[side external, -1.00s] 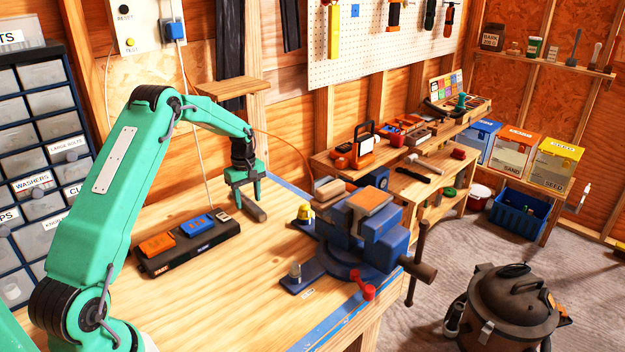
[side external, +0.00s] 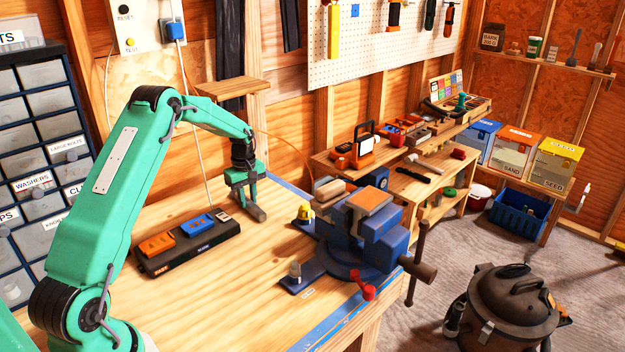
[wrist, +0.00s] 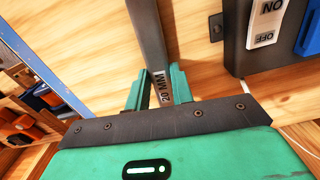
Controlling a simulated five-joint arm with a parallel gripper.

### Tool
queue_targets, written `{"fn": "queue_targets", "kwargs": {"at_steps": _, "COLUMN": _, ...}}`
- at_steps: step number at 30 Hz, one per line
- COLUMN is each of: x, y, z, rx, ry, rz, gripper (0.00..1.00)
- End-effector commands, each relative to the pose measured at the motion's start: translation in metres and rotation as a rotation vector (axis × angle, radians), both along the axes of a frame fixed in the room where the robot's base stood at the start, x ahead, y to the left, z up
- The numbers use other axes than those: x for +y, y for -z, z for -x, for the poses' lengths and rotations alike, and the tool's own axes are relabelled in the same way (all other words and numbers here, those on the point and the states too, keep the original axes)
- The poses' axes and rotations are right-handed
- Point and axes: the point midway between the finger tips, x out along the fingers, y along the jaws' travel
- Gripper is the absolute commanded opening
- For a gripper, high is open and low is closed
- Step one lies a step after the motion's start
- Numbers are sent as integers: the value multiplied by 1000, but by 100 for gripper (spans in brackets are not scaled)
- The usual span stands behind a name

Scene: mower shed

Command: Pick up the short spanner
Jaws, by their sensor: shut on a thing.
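The short spanner (side external: 257,214) is a dark grey bar at the far side of the bench, between the black switch box and the vise. In the wrist view its shaft (wrist: 148,35) runs up the picture and carries the marking "20 MM". My green gripper (side external: 245,190) points down over it. In the wrist view my gripper's fingers (wrist: 160,88) are shut on the spanner, one on each side of the marked part. The spanner looks to be at bench level; its hidden end is behind the fingers.
The black switch box (side external: 190,248) with orange and blue switches stands close on the left. The blue vise (side external: 365,235) stands on the right, with a small yellow item (side external: 304,212) beside it. Bare wooden bench top (side external: 225,290) lies in front.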

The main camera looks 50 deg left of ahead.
Motion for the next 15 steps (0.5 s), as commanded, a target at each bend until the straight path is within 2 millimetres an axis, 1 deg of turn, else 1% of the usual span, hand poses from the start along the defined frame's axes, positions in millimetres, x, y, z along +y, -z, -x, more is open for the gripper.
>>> {"fn": "queue_targets", "kwargs": {"at_steps": 5, "x": 0, "y": -3, "z": 0, "rx": -1, "ry": 0, "rz": -1, "gripper": 0}}
{"fn": "queue_targets", "kwargs": {"at_steps": 8, "x": 0, "y": -8, "z": -1, "rx": -2, "ry": 0, "rz": -1, "gripper": 0}}
{"fn": "queue_targets", "kwargs": {"at_steps": 11, "x": 0, "y": -17, "z": -1, "rx": -3, "ry": 0, "rz": -2, "gripper": 0}}
{"fn": "queue_targets", "kwargs": {"at_steps": 15, "x": 0, "y": -35, "z": -1, "rx": -3, "ry": 0, "rz": -2, "gripper": 0}}
